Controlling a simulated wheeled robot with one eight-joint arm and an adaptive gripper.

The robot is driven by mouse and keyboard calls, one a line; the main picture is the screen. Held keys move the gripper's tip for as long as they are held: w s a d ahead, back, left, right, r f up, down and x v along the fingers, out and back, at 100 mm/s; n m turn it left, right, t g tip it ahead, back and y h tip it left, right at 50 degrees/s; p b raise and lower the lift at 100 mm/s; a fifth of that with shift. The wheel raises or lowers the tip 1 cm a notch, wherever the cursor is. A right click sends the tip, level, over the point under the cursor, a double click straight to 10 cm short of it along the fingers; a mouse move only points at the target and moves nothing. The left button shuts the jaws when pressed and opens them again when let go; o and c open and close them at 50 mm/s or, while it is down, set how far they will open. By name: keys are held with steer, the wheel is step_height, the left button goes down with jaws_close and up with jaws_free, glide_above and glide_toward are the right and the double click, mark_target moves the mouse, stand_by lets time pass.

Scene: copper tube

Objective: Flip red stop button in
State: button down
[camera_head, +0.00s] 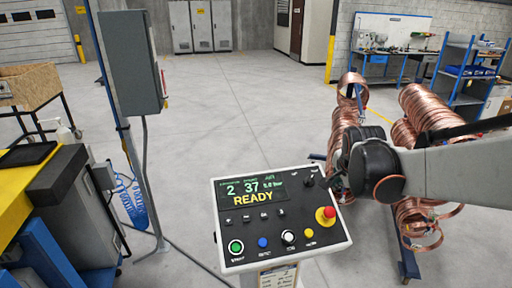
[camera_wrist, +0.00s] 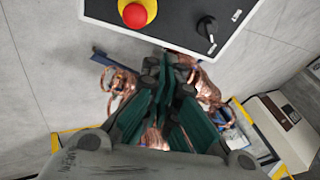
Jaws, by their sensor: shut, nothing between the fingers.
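The red stop button (camera_head: 326,213) sits on a yellow base at the right side of the control panel (camera_head: 290,207). In the wrist view the red button (camera_wrist: 135,14) is at the top edge, partly cut off, on the black panel face (camera_wrist: 175,22). My gripper (camera_wrist: 166,70) is shut and empty, with its green-sided fingers below the panel edge in the picture, apart from the button. In the head view my gripper (camera_head: 334,177) is small, dark and partly hidden by my arm, above and right of the button.
The panel screen (camera_head: 251,191) reads READY. A black rotary knob (camera_wrist: 206,27) is near the red button. Copper tube coils (camera_head: 425,108) hang on a blue rack behind my arm. A grey box on a post (camera_head: 130,65) stands left; the floor between is clear.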

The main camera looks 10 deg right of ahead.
mark_target(329, 214)
steer(key=s+m+p, duration=0.1)
steer(key=p, duration=0.1)
steer(key=s+r+m+g+y+p, duration=0.1)
steer(key=p, duration=0.1)
steer(key=s+d+r+m+g+p, duration=0.1)
steer(key=s+p, duration=0.1)
steer(key=shift+r+y+p, duration=0.25)
steer(key=shift+y+p, duration=0.15)
steer(key=shift+a, duration=0.1)
steer(key=shift+f, duration=0.1)
steer(key=b+x, duration=0.9)
steer(key=x, duration=0.4)
steer(key=shift+f, duration=0.45)
